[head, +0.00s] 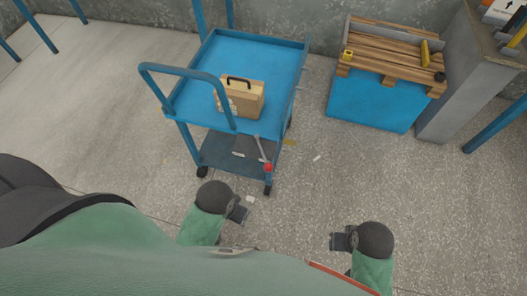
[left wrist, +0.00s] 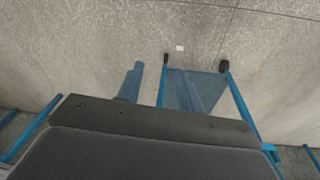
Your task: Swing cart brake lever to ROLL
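A blue cart (head: 262,53) stands ahead in the head view, with a raised tubular handle on its left. The brake lever (head: 261,149), a grey bar with a red knob (head: 268,167), is at the cart's near right corner. It slants, knob end low. Any ROLL marking is too small to read. My left gripper (head: 240,213) is below and left of the knob, apart from it. In the left wrist view its two fingers (left wrist: 161,88) are spread with nothing held. My right gripper (head: 339,241) is farther right over the floor; its finger gap is unclear.
A cardboard case (head: 246,103) with a black handle sits on the cart top. A blue crate (head: 366,104) with wooden slats stands right, beside a grey cabinet (head: 460,80). Small white scraps (head: 317,158) lie on the floor. The floor right of the cart is mostly clear.

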